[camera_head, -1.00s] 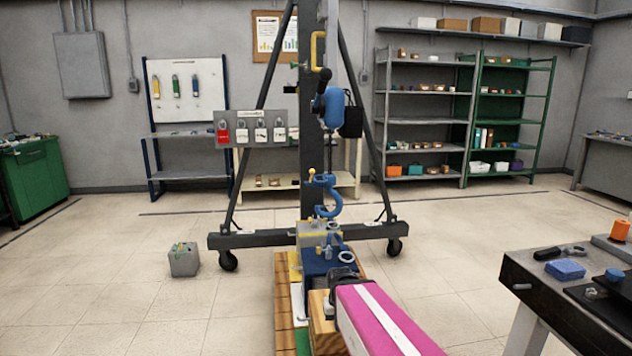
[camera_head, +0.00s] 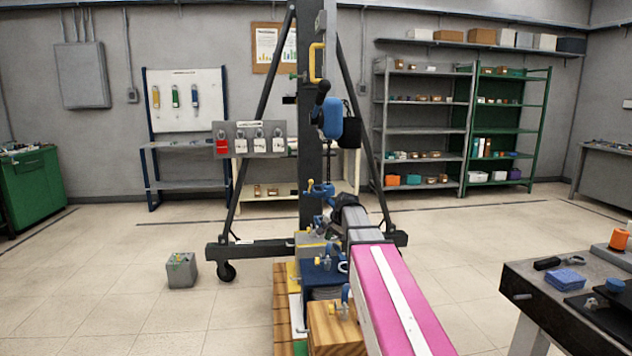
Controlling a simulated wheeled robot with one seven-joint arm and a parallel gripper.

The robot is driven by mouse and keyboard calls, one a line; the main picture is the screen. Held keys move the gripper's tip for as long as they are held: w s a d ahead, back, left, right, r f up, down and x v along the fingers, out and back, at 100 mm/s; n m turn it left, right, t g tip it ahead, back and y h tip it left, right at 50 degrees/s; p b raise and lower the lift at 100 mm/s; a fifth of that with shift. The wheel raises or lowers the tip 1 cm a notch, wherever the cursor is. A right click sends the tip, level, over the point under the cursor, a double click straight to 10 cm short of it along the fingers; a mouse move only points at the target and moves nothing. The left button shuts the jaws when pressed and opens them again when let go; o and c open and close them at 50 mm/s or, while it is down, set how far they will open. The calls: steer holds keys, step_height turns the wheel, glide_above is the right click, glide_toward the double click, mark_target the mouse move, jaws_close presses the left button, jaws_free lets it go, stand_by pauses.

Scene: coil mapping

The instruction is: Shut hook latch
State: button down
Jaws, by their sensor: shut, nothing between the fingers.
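The blue hook (camera_head: 320,189) hangs from the blue hoist (camera_head: 332,118) in front of the dark post. A small yellow piece (camera_head: 311,184) shows at the hook's upper left. My gripper (camera_head: 336,204) is at the far end of my pink and grey arm, at the hook's lower right. It overlaps part of the hook's curve in this view; I cannot tell whether they touch. The gripper is shut and empty. The latch itself is too small and partly hidden, so its position cannot be made out.
Below the hook is a dark blue load (camera_head: 318,272) with metal rings on top. A wooden block (camera_head: 333,330) is nearer. The crane's wheeled base (camera_head: 250,248) spans the floor. A workbench (camera_head: 540,285) with tools stands at right. The floor at left is mostly clear.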

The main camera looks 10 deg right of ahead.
steer(key=w+d+r+m+t+y, duration=0.1)
steer(key=w+r, duration=0.5)
steer(key=r, duration=0.6)
steer(key=w+d+r+m+t, duration=0.2)
steer(key=w+r, duration=0.4)
steer(key=r, duration=0.5)
steer(key=shift+d+r+m+y, duration=0.35)
steer(key=shift+r+m+y, duration=0.05)
steer(key=shift+m, duration=0.3)
steer(key=shift+w, duration=0.15)
steer(key=x, duration=0.8)
steer(key=w+r+x, duration=0.1)
steer(key=x, duration=0.3)
steer(key=shift+a+f, duration=0.1)
steer(key=shift+a, duration=0.1)
steer(key=shift+w+a+f, duration=0.2)
steer(key=shift+w+a, duration=0.15)
steer(key=shift+w, duration=0.3)
steer(key=shift+a, duration=0.1)
